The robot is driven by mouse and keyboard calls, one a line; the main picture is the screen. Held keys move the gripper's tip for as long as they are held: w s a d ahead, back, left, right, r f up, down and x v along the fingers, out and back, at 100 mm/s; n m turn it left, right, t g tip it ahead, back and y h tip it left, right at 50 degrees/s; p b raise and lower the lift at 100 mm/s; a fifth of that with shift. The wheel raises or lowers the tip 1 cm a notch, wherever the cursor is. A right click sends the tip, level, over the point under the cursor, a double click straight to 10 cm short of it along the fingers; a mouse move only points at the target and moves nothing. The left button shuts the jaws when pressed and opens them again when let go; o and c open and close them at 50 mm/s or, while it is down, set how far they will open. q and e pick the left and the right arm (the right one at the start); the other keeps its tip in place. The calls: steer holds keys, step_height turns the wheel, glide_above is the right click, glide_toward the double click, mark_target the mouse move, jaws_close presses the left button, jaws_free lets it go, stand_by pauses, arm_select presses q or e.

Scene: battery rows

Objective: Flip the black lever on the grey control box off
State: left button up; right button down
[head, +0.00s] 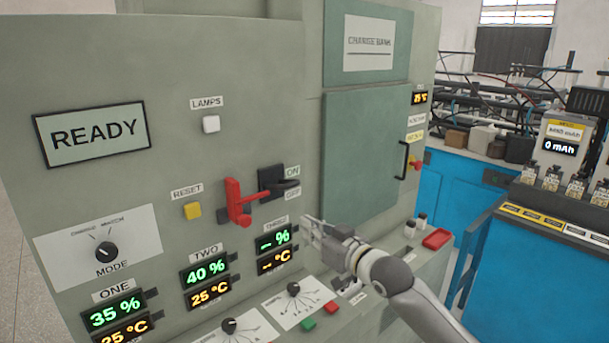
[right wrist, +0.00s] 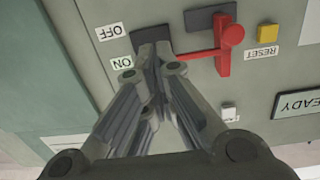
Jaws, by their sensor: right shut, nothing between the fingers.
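The grey control box (head: 160,80) fills the left and middle of the head view. Its black lever (head: 286,186) sticks out from a dark plate beside the ON and OFF labels; I cannot tell its exact setting. A red latch piece (head: 237,203) stands left of it, with a red arm reaching toward the lever. My right gripper (head: 310,227) is shut and empty, below and right of the lever in the head view. In the right wrist view the box appears upside down, and the gripper (right wrist: 155,74) covers most of the lever area, beside the red piece (right wrist: 228,48). My left gripper is out of view.
A yellow RESET button (head: 192,210) and a white LAMPS button (head: 211,124) sit left of and above the lever. A door with a black handle (head: 403,160) is to the right. Dials and displays lie below. A blue bench (head: 455,185) stands at the right.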

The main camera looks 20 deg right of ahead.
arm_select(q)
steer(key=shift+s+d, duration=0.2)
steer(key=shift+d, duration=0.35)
arm_select(e)
steer(key=d+r+t+y, duration=0.1)
steer(key=d+r+t, duration=0.1)
steer(key=r, duration=1)
steer(key=shift+w+d+n, duration=0.15)
steer(key=shift+d+n, duration=0.15)
steer(key=shift+d, duration=0.25)
steer(key=shift+r, duration=0.1)
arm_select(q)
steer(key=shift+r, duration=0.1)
arm_select(e)
steer(key=r+p+x, duration=0.1)
steer(key=p+x, duration=0.4)
steer(key=x, duration=0.5)
arm_select(q)
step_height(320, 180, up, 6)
steer(key=p, duration=0.1)
arm_select(e)
steer(key=f, duration=0.3)
steer(key=s+f, duration=0.1)
steer(key=shift+d+f, duration=0.2)
steer(key=shift+f, duration=0.1)
